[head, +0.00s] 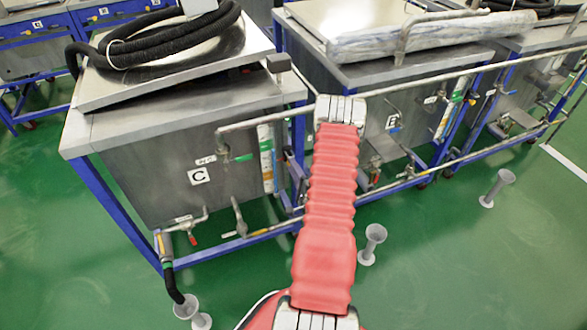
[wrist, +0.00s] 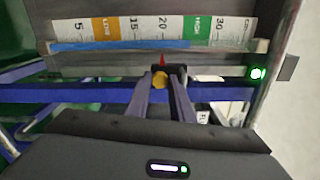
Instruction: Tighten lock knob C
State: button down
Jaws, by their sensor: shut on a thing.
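In the wrist view, my gripper (wrist: 165,82) has its two dark fingers closed around a small knob (wrist: 159,80) with a yellow face and dark parts beside it. A small red pointer stands just beyond it. The fingers cover part of the knob, so its angle and how tight it is cannot be told. In the head view, the steel tank with label C (head: 199,176) stands left of my red arm. The knob and the fingers are not clear there.
A level gauge (wrist: 150,30) with printed numbers lies just beyond the fingers; it also shows in the head view (head: 266,158). A blue frame bar (wrist: 85,94) passes close behind the fingers. Another tank with label E (head: 392,121) stands right. Pipes run along the tank fronts.

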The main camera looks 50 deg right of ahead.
jog(key=m, duration=0.4)
jog(key=shift+s+d, duration=0.15)
jog(key=shift+d, duration=0.1)
jog(key=shift+m, duration=0.3)
jog(key=c, duration=1.9)
grip_release()
jog(key=o, duration=0.4)
jog(key=shift+a, duration=0.1)
jog(key=shift+c, duration=0.2)
jog(key=shift+a, duration=0.15)
